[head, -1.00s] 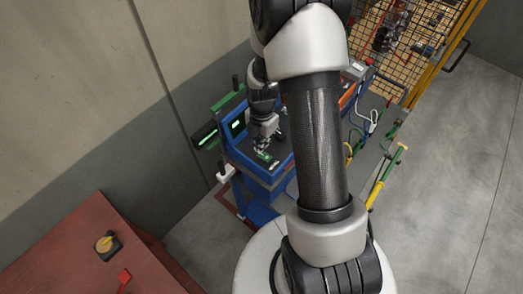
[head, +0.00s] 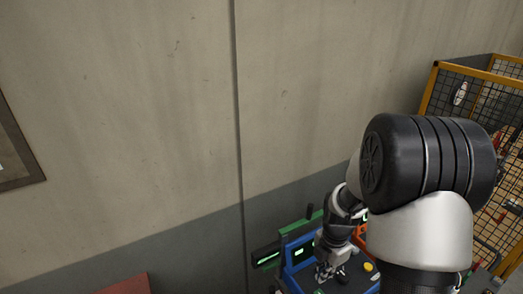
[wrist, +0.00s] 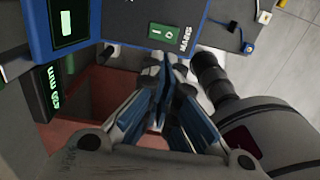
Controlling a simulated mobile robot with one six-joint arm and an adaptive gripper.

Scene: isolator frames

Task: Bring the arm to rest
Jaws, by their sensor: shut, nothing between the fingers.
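My gripper (head: 325,272) is low in the head view, in front of a blue-framed station (head: 300,250) with green lit displays. In the wrist view my gripper (wrist: 165,62) has its blue-grey fingers together, with nothing between them. The fingertips lie near the edge of a dark panel (wrist: 205,20) with blue edging, a green label and white lettering. I cannot tell whether they touch it. My arm fills the lower right of the head view, and its lower part is out of frame.
A yellow knob (head: 368,267) is on the station right of my gripper. A yellow-framed mesh cage (head: 437,90) stands at the right. A plain wall (head: 130,110) fills the left and middle. A red surface (head: 128,285) shows at the bottom edge.

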